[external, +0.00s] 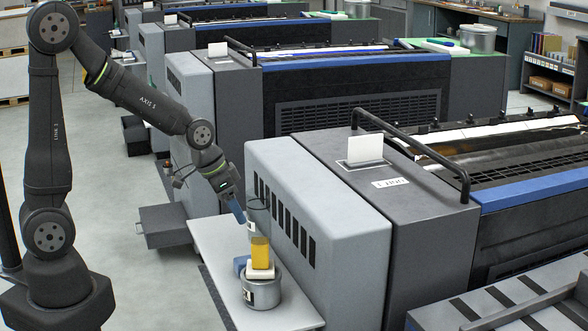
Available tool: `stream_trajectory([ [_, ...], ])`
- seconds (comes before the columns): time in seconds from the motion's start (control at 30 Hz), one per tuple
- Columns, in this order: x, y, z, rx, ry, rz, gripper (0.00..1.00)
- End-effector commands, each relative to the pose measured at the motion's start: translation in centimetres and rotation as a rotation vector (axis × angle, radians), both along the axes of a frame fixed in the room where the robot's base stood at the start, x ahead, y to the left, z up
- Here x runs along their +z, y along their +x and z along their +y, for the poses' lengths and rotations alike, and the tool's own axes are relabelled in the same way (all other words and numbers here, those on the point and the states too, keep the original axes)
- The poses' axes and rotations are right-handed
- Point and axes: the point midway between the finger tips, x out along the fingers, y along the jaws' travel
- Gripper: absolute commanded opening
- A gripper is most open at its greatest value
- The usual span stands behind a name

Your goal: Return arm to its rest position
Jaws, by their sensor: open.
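My gripper (239,217) is at the end of my arm, above the white shelf on the side of the nearest machine. It is open, with its blue fingers pointing down, beside a grey cylinder-shaped thing (259,216) with a small white label. I cannot tell whether they touch. Below that cylinder are a yellow block (260,253) and a white block (260,273), stacked on a grey metal tin (262,293). A blue thing (240,265) shows partly behind the tin. Nothing is seen held in the fingers.
The white shelf (208,238) is bare around the tin. The nearest machine's grey vented side (295,215) stands close to the right of my gripper. A dark box (162,226) juts out at the left. Open floor (105,190) lies between it and my arm.

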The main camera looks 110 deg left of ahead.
Motion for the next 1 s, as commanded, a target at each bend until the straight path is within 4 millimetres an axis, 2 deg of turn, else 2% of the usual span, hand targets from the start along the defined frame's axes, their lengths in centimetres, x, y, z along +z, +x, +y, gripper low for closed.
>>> stream_trajectory([
  [0.03, 1.0, 0.0, 0.0, -0.001, 0.004, -0.002, 0.67],
  [0.2, 3.4, 0.0, 0.0, -0.001, 0.002, -0.001, 0.67],
  [0.4, 4.7, 0.0, 0.0, 0.000, 0.000, 0.000, 0.67],
  [0.8, 4.7, 0.0, 0.0, 0.000, -0.001, 0.001, 0.67],
  [1.0, 2.8, 0.0, -0.1, -0.001, -0.005, 0.004, 0.67],
])
